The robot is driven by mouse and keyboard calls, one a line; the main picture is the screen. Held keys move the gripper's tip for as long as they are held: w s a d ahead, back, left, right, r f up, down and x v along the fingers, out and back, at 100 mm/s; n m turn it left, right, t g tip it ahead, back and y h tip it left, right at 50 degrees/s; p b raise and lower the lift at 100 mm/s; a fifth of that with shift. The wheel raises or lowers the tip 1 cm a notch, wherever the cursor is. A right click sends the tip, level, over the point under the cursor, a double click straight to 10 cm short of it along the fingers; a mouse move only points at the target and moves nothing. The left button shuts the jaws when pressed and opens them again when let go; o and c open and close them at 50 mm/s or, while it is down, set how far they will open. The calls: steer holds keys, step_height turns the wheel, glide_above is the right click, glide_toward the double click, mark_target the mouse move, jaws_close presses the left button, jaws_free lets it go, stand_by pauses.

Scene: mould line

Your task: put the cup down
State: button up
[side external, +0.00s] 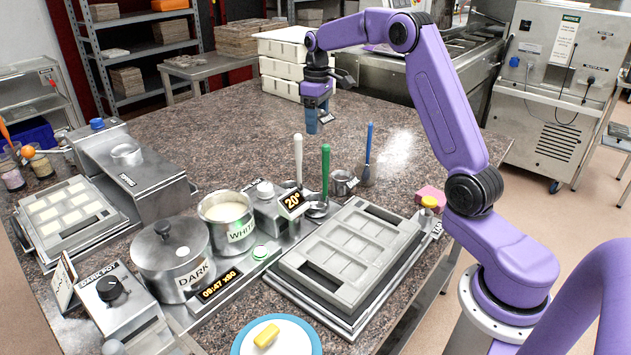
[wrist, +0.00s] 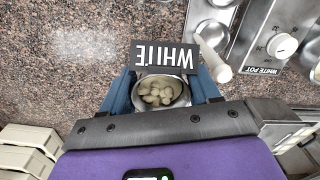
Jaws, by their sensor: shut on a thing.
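A small metal cup (wrist: 176,98) filled with pale chips is between the two blue fingers of my gripper (wrist: 163,88) in the wrist view. A dark tag (wrist: 165,57) reading WHITE is on the cup's far side. My gripper (side external: 312,124) is shut on this cup. In the side view, my gripper is over the back part of the speckled counter (side external: 250,125), and the fingers mostly hide the cup; only the small tag (side external: 327,118) shows. I cannot tell how large the gap between cup and counter is.
Another small metal cup (side external: 343,184) stands near the white, green and blue-handled tools (side external: 326,170). The WHITE pot (side external: 226,215), DARK pot (side external: 172,262) and grey mould (side external: 350,258) are nearer the front. Cream trays (side external: 283,60) are stacked behind my gripper. Counter left of my gripper is clear.

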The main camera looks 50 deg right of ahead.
mark_target(317, 181)
step_height(317, 181, down, 15)
steer(key=shift+f, duration=0.2)
stand_by(0.4)
steer(key=shift+f, duration=0.15)
steer(key=o, duration=1.2)
step_height(317, 181, up, 12)
steer(key=shift+r, duration=0.2)
